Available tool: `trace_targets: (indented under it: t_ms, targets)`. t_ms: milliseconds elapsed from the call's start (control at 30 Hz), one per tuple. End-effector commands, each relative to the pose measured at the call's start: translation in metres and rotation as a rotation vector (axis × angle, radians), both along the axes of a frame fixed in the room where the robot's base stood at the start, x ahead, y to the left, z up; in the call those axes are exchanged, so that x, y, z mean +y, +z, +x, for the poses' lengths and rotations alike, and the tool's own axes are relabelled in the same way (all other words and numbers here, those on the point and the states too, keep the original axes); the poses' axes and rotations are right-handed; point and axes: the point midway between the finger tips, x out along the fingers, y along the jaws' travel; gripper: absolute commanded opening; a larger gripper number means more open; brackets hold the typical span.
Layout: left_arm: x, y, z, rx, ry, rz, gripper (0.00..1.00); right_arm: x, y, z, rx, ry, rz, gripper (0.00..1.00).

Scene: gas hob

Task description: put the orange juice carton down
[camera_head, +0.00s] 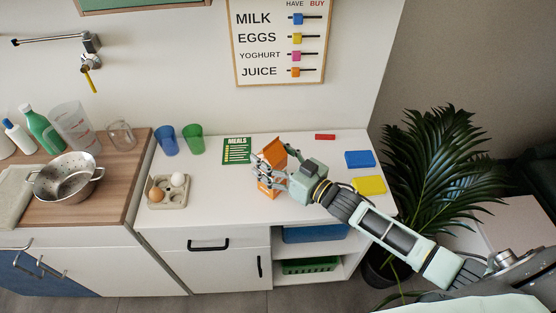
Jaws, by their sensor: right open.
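The orange juice carton (275,153) is on the white counter (220,206), near its middle, and looks upright. My right gripper (268,174) is at the carton, reaching in from the right, with its fingers open around or just in front of the carton's near side. The fingers and hand hide part of the carton, so I cannot tell whether they touch it. My left gripper is not in view.
An egg holder (170,201) with eggs stands left on the counter, with blue (166,141) and green (193,139) cups behind it. Blue (360,159) and yellow (369,185) blocks lie right. The counter's front middle is clear.

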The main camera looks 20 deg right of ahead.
Motion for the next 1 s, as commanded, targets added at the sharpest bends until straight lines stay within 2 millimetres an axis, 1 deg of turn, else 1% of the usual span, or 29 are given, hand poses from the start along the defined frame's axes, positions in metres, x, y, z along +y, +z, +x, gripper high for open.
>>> trace_targets:
  t_ms: [167, 400, 500, 600, 700, 800, 1000]
  targets:
    - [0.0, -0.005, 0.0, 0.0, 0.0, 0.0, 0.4, -0.011, -0.003, -0.019, 0.003, 0.0, -0.001, 0.7]
    - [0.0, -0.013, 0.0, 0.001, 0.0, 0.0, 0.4, -0.035, -0.004, -0.063, 0.005, 0.0, -0.002, 0.7]
    - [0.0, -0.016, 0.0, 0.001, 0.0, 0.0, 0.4, -0.043, -0.003, -0.079, 0.004, 0.001, -0.001, 0.7]
    - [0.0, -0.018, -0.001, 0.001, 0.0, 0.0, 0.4, -0.05, -0.002, -0.091, 0.003, 0.0, -0.001, 0.7]
    - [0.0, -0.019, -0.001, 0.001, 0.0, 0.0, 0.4, -0.055, -0.001, -0.099, 0.002, 0.0, -0.001, 0.7]
    - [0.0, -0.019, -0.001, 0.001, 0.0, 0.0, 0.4, -0.058, 0.0, -0.103, 0.0, 0.0, -0.001, 0.7]
    - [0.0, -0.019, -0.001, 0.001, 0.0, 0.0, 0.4, -0.058, 0.001, -0.105, 0.0, 0.0, 0.0, 0.7]
